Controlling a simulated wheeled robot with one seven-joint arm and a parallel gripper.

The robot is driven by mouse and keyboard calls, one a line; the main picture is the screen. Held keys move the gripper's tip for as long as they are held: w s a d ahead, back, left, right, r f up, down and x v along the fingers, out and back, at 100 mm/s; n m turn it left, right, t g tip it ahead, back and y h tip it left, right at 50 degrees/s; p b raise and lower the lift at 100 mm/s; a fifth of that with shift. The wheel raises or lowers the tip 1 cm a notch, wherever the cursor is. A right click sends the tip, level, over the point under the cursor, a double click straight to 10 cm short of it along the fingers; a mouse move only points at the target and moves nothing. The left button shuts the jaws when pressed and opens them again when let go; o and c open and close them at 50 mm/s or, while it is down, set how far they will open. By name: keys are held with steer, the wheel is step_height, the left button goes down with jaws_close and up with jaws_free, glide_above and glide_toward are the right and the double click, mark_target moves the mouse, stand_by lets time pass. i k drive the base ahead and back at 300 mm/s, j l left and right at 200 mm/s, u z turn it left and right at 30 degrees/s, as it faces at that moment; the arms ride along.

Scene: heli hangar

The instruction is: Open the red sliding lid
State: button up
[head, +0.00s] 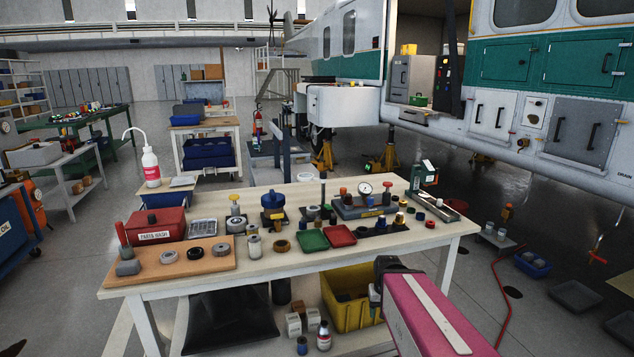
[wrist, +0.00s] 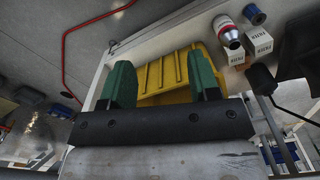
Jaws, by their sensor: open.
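A red box marked "PARTS WASH" (head: 156,230) stands at the left of the workbench. Its red top (head: 157,218) carries a small dark knob and looks closed; I cannot make out a slide track. It does not show in the wrist view. My gripper (head: 377,284) is low at the bench's front edge, far to the right of the box and apart from it. In the wrist view its two green fingers (wrist: 160,82) are spread with nothing between them, over a yellow bin on the shelf below.
The workbench (head: 290,262) is crowded with jars, a green tray (head: 313,240), a red tray (head: 340,236) and a gauge block (head: 366,207). A wooden board (head: 185,270) with parts lies before the red box. The yellow bin (head: 350,310) and small cartons sit beneath.

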mark_target(155, 213)
steer(key=u, duration=0.4)
steer(key=j+u, duration=0.1)
steer(key=u, duration=0.3)
steer(key=j+u, duration=0.1)
steer(key=u, duration=0.7)
steer(key=j, duration=0.05)
